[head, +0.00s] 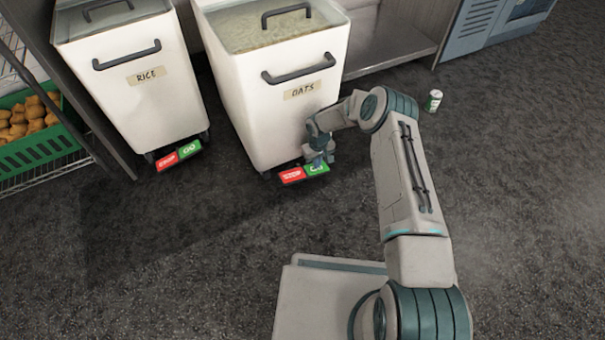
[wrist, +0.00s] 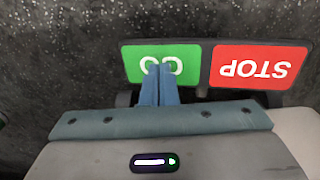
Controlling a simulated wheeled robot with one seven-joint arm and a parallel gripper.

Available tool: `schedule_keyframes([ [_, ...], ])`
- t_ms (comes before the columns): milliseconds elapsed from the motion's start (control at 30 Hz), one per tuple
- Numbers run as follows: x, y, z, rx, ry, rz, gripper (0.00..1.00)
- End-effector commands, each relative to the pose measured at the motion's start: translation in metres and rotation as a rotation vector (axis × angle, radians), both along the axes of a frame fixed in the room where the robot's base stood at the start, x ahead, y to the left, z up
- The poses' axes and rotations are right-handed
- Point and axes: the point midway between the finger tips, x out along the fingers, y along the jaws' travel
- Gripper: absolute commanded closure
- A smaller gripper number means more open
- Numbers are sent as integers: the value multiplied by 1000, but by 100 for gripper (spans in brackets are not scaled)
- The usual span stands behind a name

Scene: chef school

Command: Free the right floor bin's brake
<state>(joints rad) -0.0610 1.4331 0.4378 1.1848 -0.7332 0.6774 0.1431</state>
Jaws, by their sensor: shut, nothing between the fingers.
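The right floor bin (head: 275,105) is white, labelled OATS, with dark handles and a clear lid. At its front foot is a brake pedal with a red STOP half (head: 292,175) and a green GO half (head: 322,168). My gripper (head: 318,163) is shut and empty, fingers pointing down at the GO half and hiding part of its letters. In the wrist view the fingertips (wrist: 160,70) overlap the middle of the green GO half (wrist: 133,64), with the red STOP half (wrist: 260,67) to the right. I cannot tell whether the fingertips touch the pedal.
The left bin (head: 143,92), labelled RICE, has its own STOP and GO pedal (head: 179,155). A green crate (head: 40,155) of brown items sits on a rack at far left. A small can (head: 433,100) stands on the floor at right. The floor in front of the bins is clear.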

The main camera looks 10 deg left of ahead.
Motion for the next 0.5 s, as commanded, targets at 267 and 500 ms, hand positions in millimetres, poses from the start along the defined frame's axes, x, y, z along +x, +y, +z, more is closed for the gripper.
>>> schedule_keyframes([
  [267, 1, 0, 16, 0, -1, 0, 100],
  [500, 1, 0, 35, -1, -2, 0, 100],
])
